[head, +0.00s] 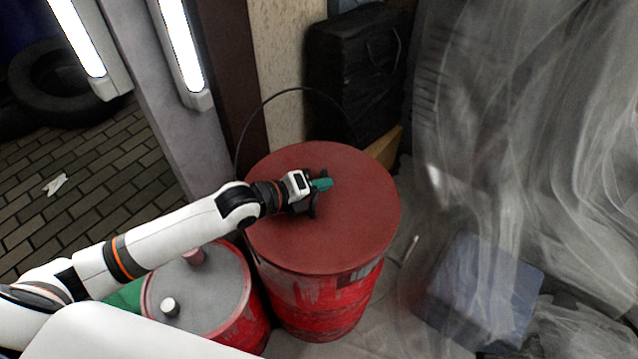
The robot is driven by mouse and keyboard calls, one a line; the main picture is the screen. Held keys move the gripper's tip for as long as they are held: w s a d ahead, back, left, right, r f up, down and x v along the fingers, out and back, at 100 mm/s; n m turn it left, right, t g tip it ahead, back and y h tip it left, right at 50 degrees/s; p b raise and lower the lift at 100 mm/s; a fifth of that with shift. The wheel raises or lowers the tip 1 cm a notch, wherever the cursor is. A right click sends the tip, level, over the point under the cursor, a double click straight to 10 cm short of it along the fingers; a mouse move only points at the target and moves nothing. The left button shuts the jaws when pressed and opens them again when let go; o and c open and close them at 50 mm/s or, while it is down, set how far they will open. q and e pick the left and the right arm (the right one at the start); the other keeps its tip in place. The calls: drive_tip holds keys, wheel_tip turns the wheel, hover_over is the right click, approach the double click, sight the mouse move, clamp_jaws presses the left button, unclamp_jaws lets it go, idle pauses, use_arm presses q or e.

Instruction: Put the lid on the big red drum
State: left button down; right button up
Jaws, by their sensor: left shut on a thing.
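The big red drum (318,302) stands in the middle of the head view, its side bright red and scuffed. The dark red round lid (350,225) covers its top and looks roughly level and centred over it. I cannot tell whether the lid rests fully on the rim or sits slightly above it. My left gripper (314,187) is over the lid's middle, shut on a small teal piece (322,184) that looks like the lid's handle. The fingers partly hide where the piece meets the lid. My right gripper is out of view.
A smaller drum with a grey top (212,290) stands at the left, below my left arm. A black case (350,70) stands behind. Translucent sheeting (500,130) and a blue box (480,290) are at the right. A tyre (70,80) lies beyond the posts.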

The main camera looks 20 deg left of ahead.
use_arm(q)
drive_tip(key=shift+f, duration=0.25)
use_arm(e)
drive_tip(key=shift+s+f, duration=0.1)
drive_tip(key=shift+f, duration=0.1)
use_arm(q)
drive_tip(key=c, duration=1.4)
unclamp_jaws()
drive_tip(key=shift+c, duration=0.2)
drive_tip(key=shift+o, duration=0.4)
drive_tip(key=shift+f, duration=0.1)
